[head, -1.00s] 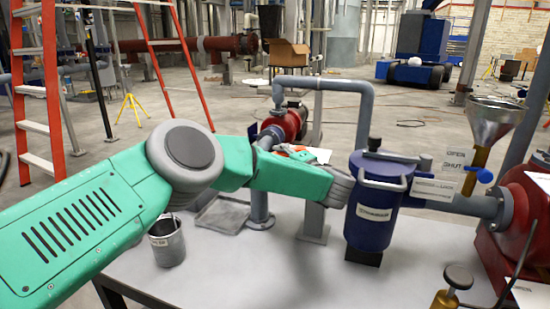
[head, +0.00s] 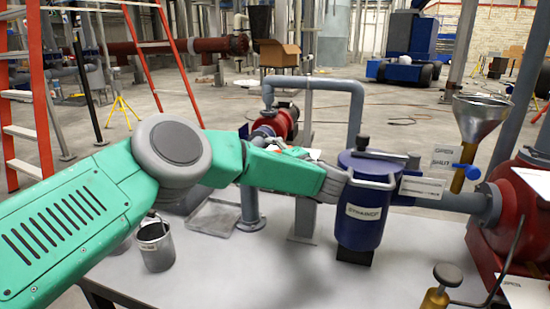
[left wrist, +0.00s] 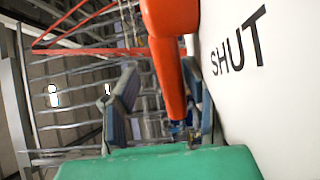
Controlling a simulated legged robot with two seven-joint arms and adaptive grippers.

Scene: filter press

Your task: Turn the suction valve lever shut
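An orange-red lever (left wrist: 168,65) runs close in front of the left wrist camera, beside a white plate marked SHUT (left wrist: 238,55). I take it to be the suction valve lever; in the head view my forearm mostly hides that spot. My left gripper shows in the left wrist view (left wrist: 160,112) with its two dark fingers apart and the lever's lower end between them. I cannot see whether they touch it. In the head view the left gripper (head: 338,183) is just left of the blue strainer pot (head: 362,222). My right gripper is not in view.
A grey bucket (head: 155,248) stands on the table (head: 225,280) at left. At right are a metal funnel (head: 482,115), a small blue handle (head: 466,171) with OPEN and SHUT plates, a red pump (head: 515,210) and a brass knob valve (head: 440,290). The front middle table is clear.

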